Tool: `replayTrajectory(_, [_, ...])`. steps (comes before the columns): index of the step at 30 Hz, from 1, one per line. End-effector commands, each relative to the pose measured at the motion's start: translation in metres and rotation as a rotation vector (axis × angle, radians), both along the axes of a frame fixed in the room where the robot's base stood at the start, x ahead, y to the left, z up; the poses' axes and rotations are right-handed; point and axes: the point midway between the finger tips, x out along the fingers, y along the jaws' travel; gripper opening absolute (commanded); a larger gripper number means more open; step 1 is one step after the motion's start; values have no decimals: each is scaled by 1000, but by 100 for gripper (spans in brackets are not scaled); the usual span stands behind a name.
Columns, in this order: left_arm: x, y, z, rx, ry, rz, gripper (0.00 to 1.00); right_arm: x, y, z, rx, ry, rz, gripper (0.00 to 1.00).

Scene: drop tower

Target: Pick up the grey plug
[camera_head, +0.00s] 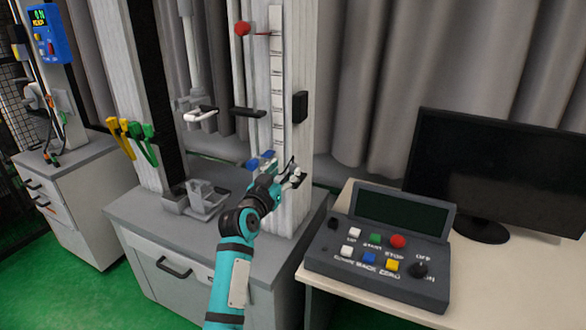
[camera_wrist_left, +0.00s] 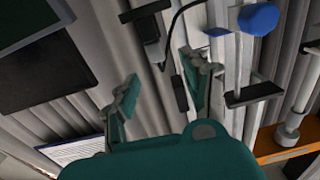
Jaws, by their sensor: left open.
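My left gripper (camera_head: 290,178) reaches in front of the base of the white column on the grey cabinet. In the left wrist view my left gripper (camera_wrist_left: 158,92) is open, its two green-backed fingers spread apart with nothing held between them. A small dark grey block (camera_wrist_left: 153,48), which looks like the plug, shows beyond the fingertips. A thin black cable curves down close to it. I cannot tell its exact distance from the fingers. In the head view the plug cannot be made out clearly beside the gripper. My right gripper is not in view.
The white column (camera_head: 295,60) with a scale rises behind my gripper. Blue parts (camera_head: 254,163) sit close to its left. A control box (camera_head: 375,262) and a monitor (camera_head: 495,170) stand on the right table. Green-handled (camera_head: 145,142) and yellow-handled tools hang at the left.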

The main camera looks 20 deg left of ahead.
Motion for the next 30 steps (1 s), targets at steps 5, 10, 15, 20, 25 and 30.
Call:
replayTrajectory(5, [11,0,0,-3,1,-1,48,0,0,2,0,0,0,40])
replayTrajectory(10, [34,0,-2,-4,1,0,48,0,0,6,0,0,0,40])
replayTrajectory(15, [53,1,-3,-2,0,0,48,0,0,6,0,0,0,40])
replayTrajectory(20, [57,1,-4,-1,1,0,48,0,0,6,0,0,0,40])
replayTrajectory(25, [57,1,-4,-1,1,0,45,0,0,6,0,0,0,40])
replayTrajectory(30, [57,1,-4,-1,1,0,23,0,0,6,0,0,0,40])
